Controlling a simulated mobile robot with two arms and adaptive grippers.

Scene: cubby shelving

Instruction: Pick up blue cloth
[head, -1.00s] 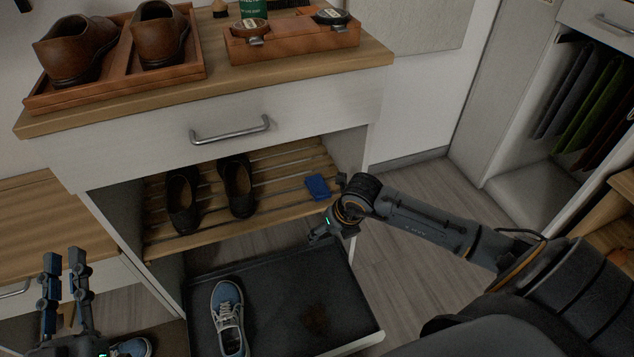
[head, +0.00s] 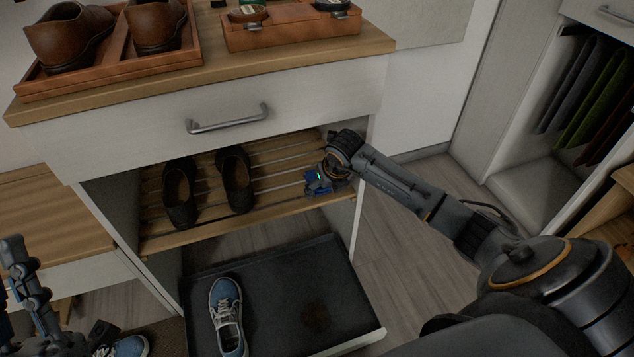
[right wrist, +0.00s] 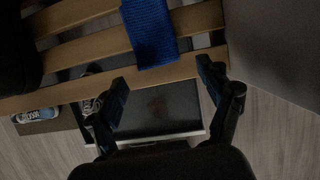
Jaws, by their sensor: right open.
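The blue cloth (head: 311,177) lies on the slatted wooden shelf (head: 270,203), to the right of the black shoes, partly hidden by my right gripper in the head view. In the right wrist view the cloth (right wrist: 151,32) is a blue strip draped over the slats at the top. My right gripper (right wrist: 162,80) is open there, its fingers apart, with the cloth just beyond the fingertips and nothing between them. In the head view my right gripper (head: 318,182) is at the shelf's right end. My left gripper (head: 15,262) shows at the lower left edge, partly cut off.
Black shoes (head: 235,180) stand on the slats to the left. A dark tray (head: 280,295) below holds a blue shoe (head: 227,318). A drawer front (head: 300,105) hangs above the shelf, and the cabinet's side wall (head: 357,215) is close by my right arm.

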